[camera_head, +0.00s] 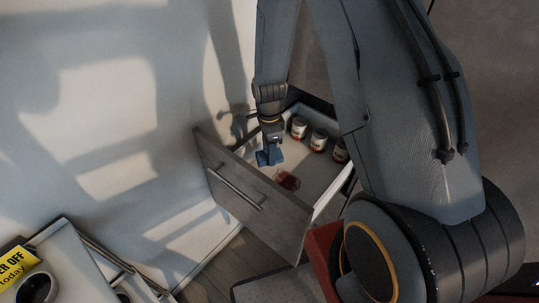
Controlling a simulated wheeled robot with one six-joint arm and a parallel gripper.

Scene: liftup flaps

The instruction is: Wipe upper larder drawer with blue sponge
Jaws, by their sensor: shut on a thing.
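The blue sponge (275,153) is at the end of my gripper (272,147), inside the open drawer. My gripper is shut on the sponge and points down into the drawer. Whether the sponge touches the drawer floor cannot be told. The larder drawer (247,190) is pulled out, with a grey front and a long bar handle. A reddish-brown stain (287,180) lies on its pale floor, right of and nearer than the sponge.
Several jars, one of them a white-labelled jar (299,127), stand along the drawer's far right side. A white wall (100,130) is close on the left. A yellow sign (16,266) and a dark round item (37,287) are at lower left.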

